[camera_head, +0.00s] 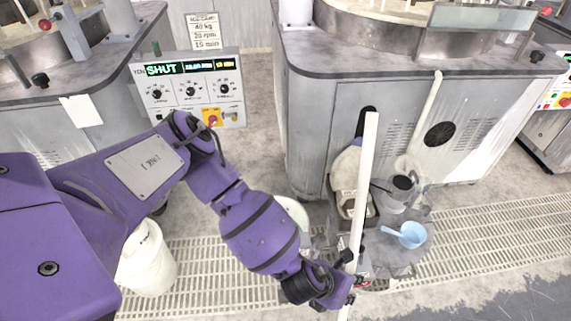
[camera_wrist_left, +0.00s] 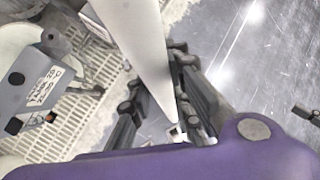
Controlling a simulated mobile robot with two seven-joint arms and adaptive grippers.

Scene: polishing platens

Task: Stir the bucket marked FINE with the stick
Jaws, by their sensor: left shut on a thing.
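My left gripper (camera_head: 345,284) is shut on a long, pale stick (camera_head: 362,185). The stick stands nearly upright, tilted slightly, and rises well above the gripper in the head view. In the left wrist view the stick (camera_wrist_left: 142,40) passes down between the dark fingers of the left gripper (camera_wrist_left: 165,112). A white bucket (camera_head: 150,262) stands on the floor grating at the lower left, partly covered by my arm. Another white rim (camera_head: 293,212) shows behind my left forearm, mostly hidden. I can read no FINE mark on either. My right gripper is out of view.
A grey machine cabinet (camera_head: 312,130) stands behind. The grated floor (camera_head: 480,235) to the right is clear.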

